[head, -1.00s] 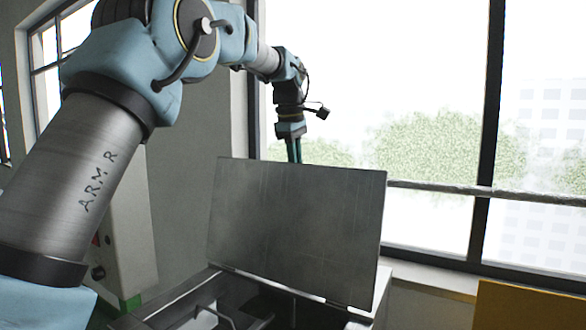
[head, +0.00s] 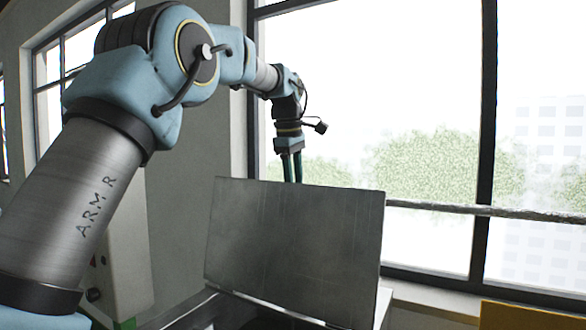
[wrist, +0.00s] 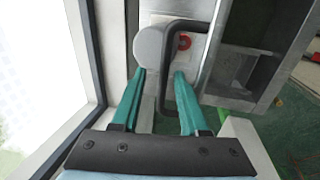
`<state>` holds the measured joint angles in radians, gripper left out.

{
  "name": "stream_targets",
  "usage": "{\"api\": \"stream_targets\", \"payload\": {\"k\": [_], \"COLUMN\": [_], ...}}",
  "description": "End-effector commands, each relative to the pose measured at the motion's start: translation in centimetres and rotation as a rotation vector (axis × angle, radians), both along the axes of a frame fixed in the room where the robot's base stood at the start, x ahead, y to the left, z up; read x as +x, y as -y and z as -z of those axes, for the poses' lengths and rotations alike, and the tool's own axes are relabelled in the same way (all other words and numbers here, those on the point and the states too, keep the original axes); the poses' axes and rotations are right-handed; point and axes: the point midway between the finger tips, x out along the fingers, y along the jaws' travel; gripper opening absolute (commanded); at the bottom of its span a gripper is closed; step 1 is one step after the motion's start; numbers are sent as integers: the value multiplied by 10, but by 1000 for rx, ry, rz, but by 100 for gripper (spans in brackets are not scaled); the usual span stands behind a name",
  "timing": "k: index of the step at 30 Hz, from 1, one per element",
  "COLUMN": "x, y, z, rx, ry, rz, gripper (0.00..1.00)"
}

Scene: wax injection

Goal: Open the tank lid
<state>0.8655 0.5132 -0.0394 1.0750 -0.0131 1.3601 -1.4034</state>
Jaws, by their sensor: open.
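The tank lid (head: 292,250) is a grey metal panel standing raised, nearly upright, in the head view. My gripper (head: 291,168) is behind its top edge, pointing down, and the lid hides the fingertips there. In the wrist view my gripper's green fingers (wrist: 160,75) are apart. A dark bar-shaped handle (wrist: 163,100) shows between and beside the fingertips. I cannot tell whether a finger touches it. The tank's opening is mostly cut off below the lid in the head view.
A large window (head: 430,100) with dark frames and a horizontal rail (head: 440,207) lies behind and right of the lid. A pale cabinet (head: 125,240) stands at the left. A yellow panel (head: 530,315) is at the lower right.

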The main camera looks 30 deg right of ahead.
Motion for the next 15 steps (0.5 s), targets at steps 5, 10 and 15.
{"api": "stream_targets", "payload": {"k": [5,10,15], "x": [-3,-6,-9], "y": [-5,-10,-14], "z": [-32,-66,-88], "rx": [-5,-5,-3], "ry": [4,3,2], "rz": [0,1,1], "gripper": [45,45,45]}}
